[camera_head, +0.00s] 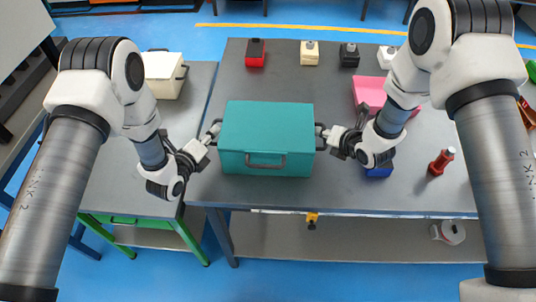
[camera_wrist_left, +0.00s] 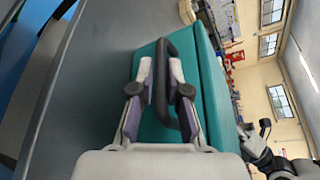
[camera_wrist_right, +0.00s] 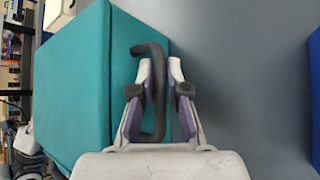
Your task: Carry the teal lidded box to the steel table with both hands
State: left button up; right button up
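The teal lidded box (camera_head: 266,140) is at the left part of the large grey table (camera_head: 420,190), its lid shut. I cannot tell if it touches the tabletop. It has dark handles at its left and right ends and one on its front. My left gripper (camera_head: 212,132) is shut on the left end handle (camera_wrist_left: 172,85), with the bar between its fingers in the left wrist view. My right gripper (camera_head: 326,136) is shut on the right end handle (camera_wrist_right: 158,95), with the bar between its fingers in the right wrist view.
A lower, green-framed table (camera_head: 130,190) adjoins at left, with a cream box (camera_head: 164,75) at its back. Right of the teal box are a pink box (camera_head: 370,92), a blue object (camera_head: 379,172) and a red bottle (camera_head: 441,161). Several small blocks line the back edge.

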pick_arm(q)
jog(key=shift+o, duration=1.1)
jog(key=shift+r, duration=0.1)
pick_arm(e)
jog(key=shift+o, duration=1.1)
jog(key=shift+r, duration=0.15)
pick_arm(q)
jog(key=shift+s, duration=0.1)
pick_arm(e)
jog(key=shift+s, duration=0.1)
pick_arm(q)
jog(key=v, duration=0.7)
jog(key=shift+s+a, duration=0.15)
jog(key=shift+s, duration=0.1)
jog(key=shift+s+r, duration=0.1)
jog(key=shift+s, duration=0.05)
pick_arm(e)
jog(key=shift+s+r, duration=0.1)
jog(key=shift+r, duration=0.05)
jog(key=v, duration=1.1)
jog(key=shift+s+r, duration=0.2)
jog(key=shift+r, duration=0.05)
jog(key=shift+d, duration=0.1)
